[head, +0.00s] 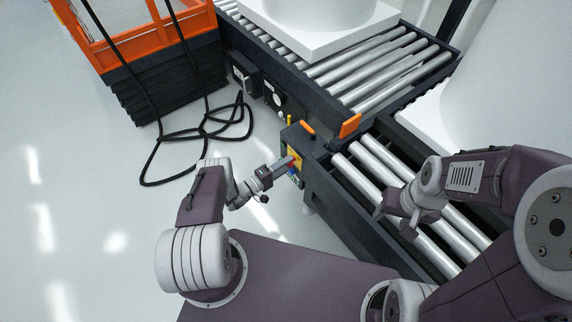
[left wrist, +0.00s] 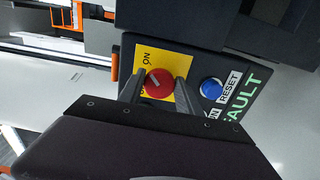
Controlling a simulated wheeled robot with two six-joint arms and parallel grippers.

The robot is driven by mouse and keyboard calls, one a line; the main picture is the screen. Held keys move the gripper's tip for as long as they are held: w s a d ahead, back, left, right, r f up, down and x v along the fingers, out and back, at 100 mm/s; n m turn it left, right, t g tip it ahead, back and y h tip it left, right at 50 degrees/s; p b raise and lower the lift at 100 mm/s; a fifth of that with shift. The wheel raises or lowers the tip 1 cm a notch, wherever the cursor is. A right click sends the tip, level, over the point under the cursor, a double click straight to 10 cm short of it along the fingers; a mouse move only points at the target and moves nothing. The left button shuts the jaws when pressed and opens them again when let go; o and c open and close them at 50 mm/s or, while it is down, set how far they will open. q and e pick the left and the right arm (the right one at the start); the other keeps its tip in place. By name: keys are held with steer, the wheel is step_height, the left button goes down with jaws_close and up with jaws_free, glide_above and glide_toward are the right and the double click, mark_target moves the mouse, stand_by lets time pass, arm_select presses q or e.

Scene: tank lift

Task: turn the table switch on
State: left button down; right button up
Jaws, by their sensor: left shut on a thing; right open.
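The table switch (left wrist: 158,83) is a red round knob with a pale pointer line on a yellow plate marked "ON". The yellow plate also shows in the head view (head: 295,153), on the side of the dark roller table. My left gripper (left wrist: 156,88) has its two fingers on either side of the red knob and is shut on it. In the head view my left gripper (head: 288,165) reaches the control panel and partly hides it. My right gripper (head: 398,218) is open above the rollers, holding nothing.
A blue reset button (left wrist: 212,88) sits beside the knob, near "RESET" and "FAULT" lettering. The roller table (head: 325,198) runs along the right. An orange-framed lift (head: 150,50) stands at the back left, with a black cable (head: 190,140) looped on the floor. The left floor is clear.

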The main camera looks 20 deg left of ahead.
arm_select(q)
steer(key=c, duration=0.8)
jaws_free()
steer(key=p+v, duration=0.2)
steer(key=v, duration=0.7)
steer(key=shift+s, duration=0.1)
